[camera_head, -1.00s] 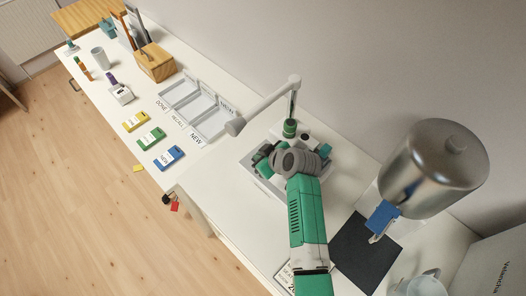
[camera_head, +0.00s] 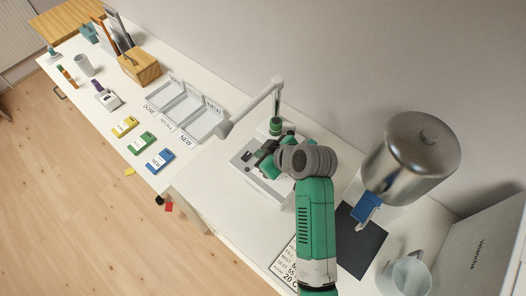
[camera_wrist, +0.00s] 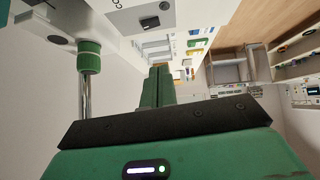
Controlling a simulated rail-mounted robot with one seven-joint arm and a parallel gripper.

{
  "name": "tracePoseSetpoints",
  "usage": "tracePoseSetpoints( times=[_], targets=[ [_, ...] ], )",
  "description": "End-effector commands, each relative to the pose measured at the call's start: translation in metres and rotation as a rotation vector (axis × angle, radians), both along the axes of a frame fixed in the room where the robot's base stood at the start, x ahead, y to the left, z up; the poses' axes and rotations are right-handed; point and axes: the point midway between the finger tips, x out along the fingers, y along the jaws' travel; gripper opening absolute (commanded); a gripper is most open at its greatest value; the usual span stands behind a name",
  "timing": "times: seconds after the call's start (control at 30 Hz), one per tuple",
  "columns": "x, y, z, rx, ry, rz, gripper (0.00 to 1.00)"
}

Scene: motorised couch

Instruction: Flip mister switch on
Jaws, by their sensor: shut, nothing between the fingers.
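The mister looks to be the white box (camera_head: 275,190) on the bench, with a post, a green collar (camera_head: 275,127) and a pale overhead arm (camera_head: 250,108). A small dark switch-like part (camera_head: 247,156) shows on the box's left side. My gripper (camera_head: 264,164) is over the box, close to the post. Its green fingers (camera_wrist: 157,86) are together and empty. Whether they touch the box cannot be told.
Grey trays (camera_head: 180,104) and blue, green and yellow packets lie to the left. A metal tank (camera_head: 410,155), a dark mat (camera_head: 357,240) and a clear jug (camera_head: 405,276) stand at right. Bare bench lies left of the box.

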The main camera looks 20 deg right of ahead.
Motion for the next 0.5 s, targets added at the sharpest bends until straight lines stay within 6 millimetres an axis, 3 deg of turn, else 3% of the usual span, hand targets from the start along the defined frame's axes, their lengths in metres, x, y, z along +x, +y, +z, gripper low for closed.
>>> tracePoseSetpoints(
  times=[0.37, 0.5],
  targets=[
    [-0.0035, -0.0009, 0.0031, 0.000, 0.001, 0.000, 0.00],
    [-0.0005, -0.0031, -0.0055, -0.023, -0.014, 0.003, 0.00]
  ],
)
